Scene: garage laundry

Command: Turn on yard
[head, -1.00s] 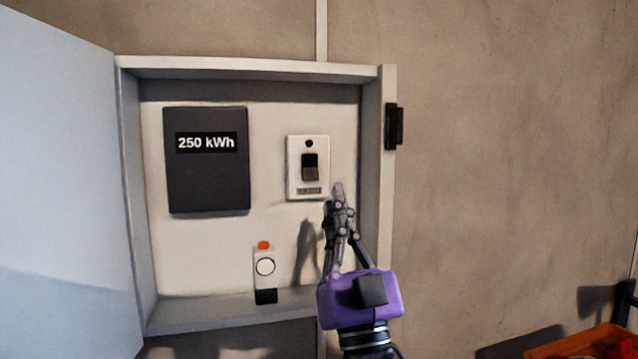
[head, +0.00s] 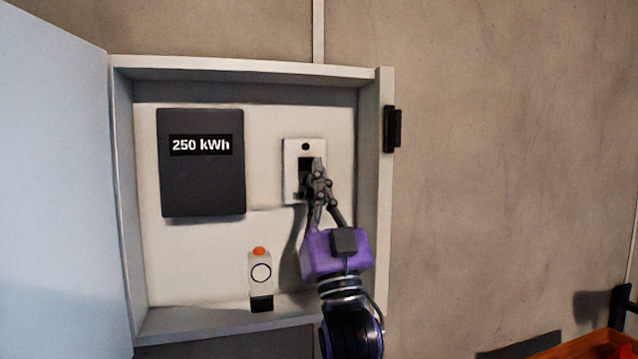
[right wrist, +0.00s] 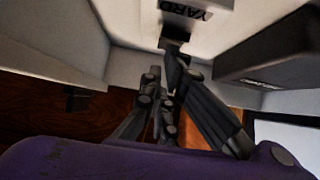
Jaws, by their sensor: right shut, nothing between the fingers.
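A white switch plate (head: 290,160) with a dark switch (head: 305,164) is mounted on the back wall of an open wall cabinet. A small dark round spot sits above the switch. The right wrist view shows its label (right wrist: 187,11), which reads YARD upside down, and the dark switch lever (right wrist: 176,34). My right gripper (head: 318,165) is shut and empty, its fingertips in front of the lower part of the switch. The fingers (right wrist: 166,76) appear just below the lever in the wrist view; whether they touch it is unclear. They hide part of the switch and its label in the head view. My left gripper is out of view.
A dark meter reading 250 kWh (head: 201,185) is left of the switch. A small white device with an orange top (head: 260,270) stands on the cabinet's bottom ledge. The cabinet side wall (head: 369,180) is close right of my gripper. The open door (head: 55,180) is left.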

